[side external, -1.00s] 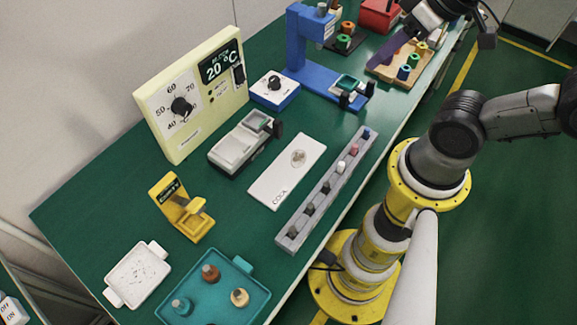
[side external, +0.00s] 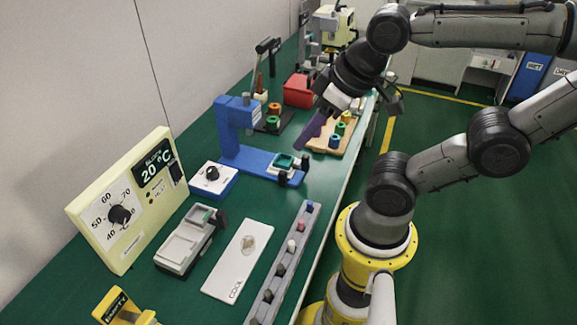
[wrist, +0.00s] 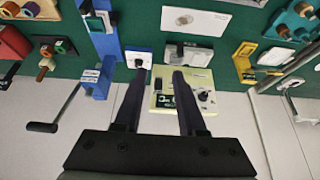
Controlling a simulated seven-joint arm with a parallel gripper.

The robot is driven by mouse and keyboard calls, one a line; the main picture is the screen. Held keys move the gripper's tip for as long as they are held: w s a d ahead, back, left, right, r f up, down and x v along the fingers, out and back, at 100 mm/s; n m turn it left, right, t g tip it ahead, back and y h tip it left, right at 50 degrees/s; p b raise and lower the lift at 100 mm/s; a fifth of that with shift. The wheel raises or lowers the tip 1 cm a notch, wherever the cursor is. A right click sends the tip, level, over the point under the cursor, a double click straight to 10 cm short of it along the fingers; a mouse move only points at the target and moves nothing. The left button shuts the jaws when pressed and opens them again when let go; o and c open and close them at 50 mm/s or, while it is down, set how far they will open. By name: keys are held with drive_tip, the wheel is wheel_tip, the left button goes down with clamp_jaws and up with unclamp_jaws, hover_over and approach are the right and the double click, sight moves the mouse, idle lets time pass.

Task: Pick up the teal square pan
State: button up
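A small teal square piece (side external: 283,160) sits on the arm of the blue stand (side external: 262,165), beside black knobs. It also shows in the wrist view (wrist: 93,22), at the upper left. A larger teal tray (wrist: 300,12) with round pegs shows at the upper right of the wrist view; it is outside the side view now. I cannot tell for certain which is called the pan. My gripper (side external: 302,146), with purple fingers, is above the bench near the blue stand. In the wrist view its two fingers (wrist: 158,76) are apart with nothing between them.
A cream control panel (side external: 125,205), grey device (side external: 187,240), white plate (side external: 238,262) and long grey peg rack (side external: 285,262) stand nearer on the green bench. A wooden peg board (side external: 322,143) and red box (side external: 298,92) are behind. The yellow device (side external: 118,308) is at lower left.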

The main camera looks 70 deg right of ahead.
drive_tip(key=shift+o, duration=0.2)
drive_tip(key=shift+o, duration=1.4)
